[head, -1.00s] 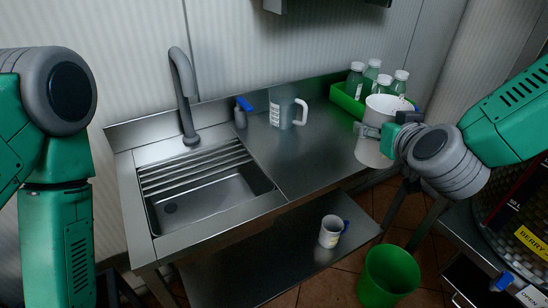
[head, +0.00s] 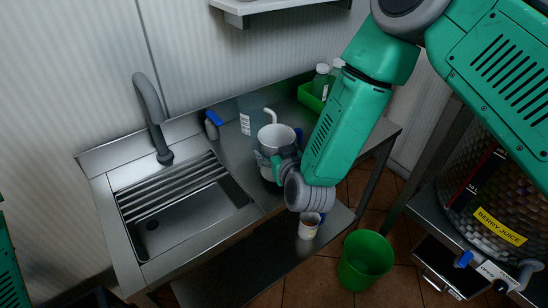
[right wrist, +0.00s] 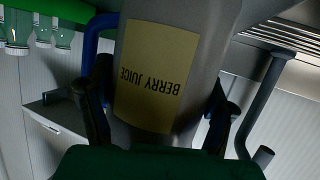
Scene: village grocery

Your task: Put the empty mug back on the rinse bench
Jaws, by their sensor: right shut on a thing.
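A white-rimmed grey mug (head: 277,136) is upright over the front right part of the steel rinse bench (head: 222,148), right of the sink. In the right wrist view the mug (right wrist: 158,75) shows a cream "BERRY JUICE" label and a blue handle at its left. My right gripper (head: 270,162) is shut around its body; the fingers (right wrist: 155,105) stand on both sides in the wrist view. I cannot tell whether the mug's base touches the bench. The inside shows pale, with its bottom hidden. My left gripper is out of view.
A green crate (head: 308,97) with bottles is at the back right. Another mug (head: 308,226) is on the lower shelf. A green bin (head: 365,259) stands on the floor.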

